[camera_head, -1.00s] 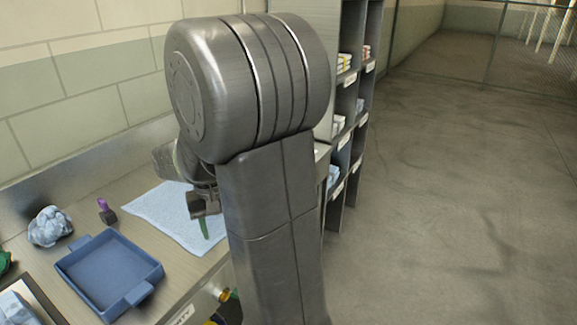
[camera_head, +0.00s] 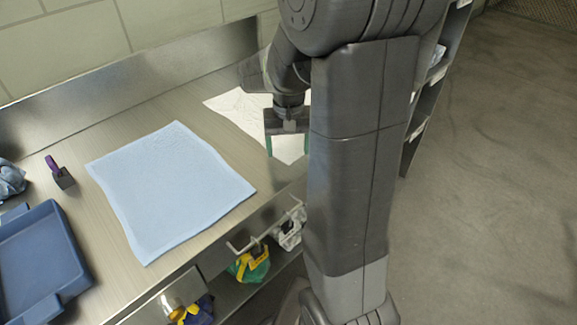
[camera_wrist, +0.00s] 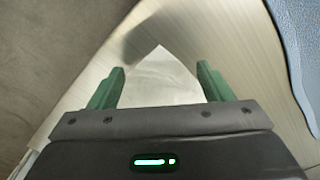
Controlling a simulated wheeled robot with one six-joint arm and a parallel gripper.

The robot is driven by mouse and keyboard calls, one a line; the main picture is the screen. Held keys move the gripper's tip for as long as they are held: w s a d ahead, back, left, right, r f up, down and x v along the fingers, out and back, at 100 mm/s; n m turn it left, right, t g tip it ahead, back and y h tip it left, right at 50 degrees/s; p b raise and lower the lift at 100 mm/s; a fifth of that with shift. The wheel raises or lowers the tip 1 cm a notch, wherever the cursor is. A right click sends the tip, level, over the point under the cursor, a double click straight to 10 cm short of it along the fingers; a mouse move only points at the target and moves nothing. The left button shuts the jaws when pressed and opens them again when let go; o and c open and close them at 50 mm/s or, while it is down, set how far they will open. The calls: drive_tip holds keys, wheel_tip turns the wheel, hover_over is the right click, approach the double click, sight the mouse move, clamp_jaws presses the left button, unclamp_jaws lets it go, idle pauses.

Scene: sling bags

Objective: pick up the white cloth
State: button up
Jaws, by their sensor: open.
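The white cloth (camera_head: 236,106) lies flat on the bench, to the right of the blue cloth. My arm hides part of it in the head view. In the wrist view the white cloth (camera_wrist: 161,77) shows a pointed corner between my fingers. My gripper (camera_head: 288,147) is over the white cloth near its front corner, and it points down. In the wrist view the green fingers of my gripper (camera_wrist: 160,82) are apart, with nothing held. I cannot tell how high the fingertips are above the cloth.
A light blue cloth (camera_head: 168,188) lies flat on the bench (camera_head: 95,125). A blue tray (camera_head: 38,262), a purple-handled tool (camera_head: 60,172) and a crumpled blue cloth (camera_head: 10,180) are at the left. A rail with bags (camera_head: 250,264) is under the front edge. Shelves stand behind my arm.

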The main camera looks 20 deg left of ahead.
drive_tip(key=shift+s+f, duration=0.1)
drive_tip(key=shift+f, duration=0.65)
drive_tip(key=shift+c, duration=0.3)
clamp_jaws()
wheel_tip(320, 180, up, 12)
drive_tip(key=p, duration=1)
